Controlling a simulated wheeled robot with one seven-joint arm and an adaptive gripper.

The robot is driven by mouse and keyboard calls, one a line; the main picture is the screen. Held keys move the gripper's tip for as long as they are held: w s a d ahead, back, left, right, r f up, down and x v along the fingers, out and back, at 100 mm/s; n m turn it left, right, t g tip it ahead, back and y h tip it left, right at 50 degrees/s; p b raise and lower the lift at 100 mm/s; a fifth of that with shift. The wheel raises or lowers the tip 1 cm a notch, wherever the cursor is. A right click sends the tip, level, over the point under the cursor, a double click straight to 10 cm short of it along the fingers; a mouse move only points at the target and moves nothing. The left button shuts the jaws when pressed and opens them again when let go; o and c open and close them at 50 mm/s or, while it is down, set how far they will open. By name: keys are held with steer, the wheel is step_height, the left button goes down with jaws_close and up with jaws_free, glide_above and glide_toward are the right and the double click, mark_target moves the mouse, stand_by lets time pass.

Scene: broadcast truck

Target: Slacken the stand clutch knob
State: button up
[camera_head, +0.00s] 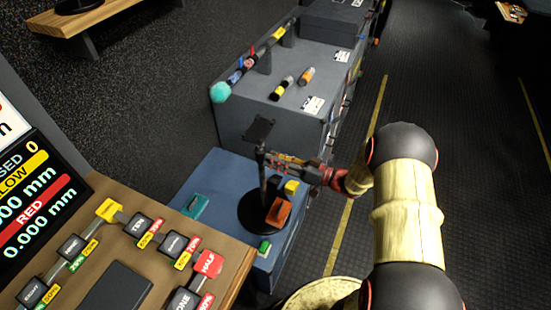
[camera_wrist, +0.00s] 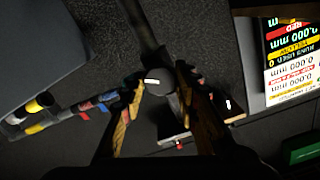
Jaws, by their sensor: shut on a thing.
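The stand (camera_head: 262,178) is a black pole with a round base and a small flat top plate, upright on a blue case (camera_head: 213,183). The clutch knob (camera_wrist: 154,77) is a dark round knob with a white mark, on the pole in the wrist view. My gripper (camera_head: 275,158) reaches the pole from the right, at about mid-height. In the wrist view my gripper (camera_wrist: 160,88) has one finger on each side of the knob and is shut on it. The knob is hidden or too small to make out in the head view.
An orange block (camera_head: 278,212) and a yellow block (camera_head: 291,187) are near the stand's base. A grey case (camera_head: 252,118) with a boom pole and cylinders stands behind. A wooden desk (camera_head: 150,225) with labelled blocks and a screen is at left. The floor at right is clear.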

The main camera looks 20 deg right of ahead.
steer(key=shift+f, duration=0.15)
steer(key=o, duration=1.2)
steer(key=shift+c, duration=0.2)
steer(key=shift+d, duration=0.1)
steer(key=v, duration=1.2)
